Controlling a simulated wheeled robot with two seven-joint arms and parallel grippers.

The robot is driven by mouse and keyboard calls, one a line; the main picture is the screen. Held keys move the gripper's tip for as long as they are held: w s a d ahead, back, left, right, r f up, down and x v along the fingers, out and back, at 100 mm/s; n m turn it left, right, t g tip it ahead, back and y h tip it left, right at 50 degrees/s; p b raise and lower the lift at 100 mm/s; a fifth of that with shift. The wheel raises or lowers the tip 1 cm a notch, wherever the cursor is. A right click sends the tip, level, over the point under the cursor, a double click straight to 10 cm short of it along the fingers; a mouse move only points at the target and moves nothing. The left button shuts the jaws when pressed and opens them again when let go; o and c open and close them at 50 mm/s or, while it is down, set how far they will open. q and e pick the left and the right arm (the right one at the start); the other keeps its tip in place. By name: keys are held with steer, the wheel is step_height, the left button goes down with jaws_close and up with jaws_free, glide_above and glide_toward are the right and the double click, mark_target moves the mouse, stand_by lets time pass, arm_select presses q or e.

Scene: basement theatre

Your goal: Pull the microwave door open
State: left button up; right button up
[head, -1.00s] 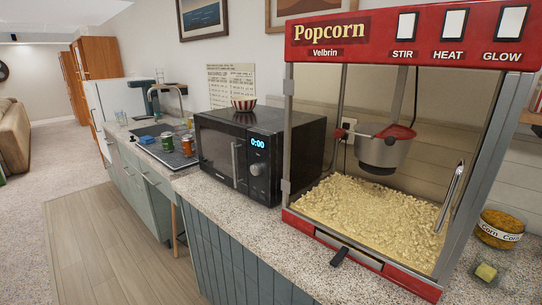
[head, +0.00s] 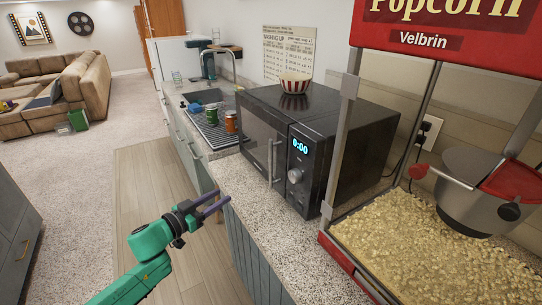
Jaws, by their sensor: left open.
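The black microwave (head: 345,142) stands on the speckled counter, with its door (head: 259,143) closed. A vertical silver door handle (head: 273,163) sits at the door's right edge, beside the lit clock panel and knob. My left gripper (head: 222,201) is on a green arm that comes in from the lower left. It is open and empty, low and to the left of the handle, near the counter's front edge and apart from the microwave. My right gripper is not in view.
A red popcorn machine (head: 433,43) stands close to the microwave's right. A striped bowl (head: 294,85) rests on the microwave. Cans (head: 231,121) and a sink are to its left. The wooden floor (head: 150,185) in front of the counter is clear.

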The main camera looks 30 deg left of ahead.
arm_select(q)
steer(key=d+r+m+h, duration=0.25)
steer(key=d+r, duration=0.25)
steer(key=r, duration=0.3)
steer(key=p, duration=0.2)
glide_above(271, 182)
steer(key=shift+w+a+f+n, duration=0.15)
steer(key=shift+w+f+n, duration=0.1)
steer(key=shift+f+n, duration=0.1)
jaws_close()
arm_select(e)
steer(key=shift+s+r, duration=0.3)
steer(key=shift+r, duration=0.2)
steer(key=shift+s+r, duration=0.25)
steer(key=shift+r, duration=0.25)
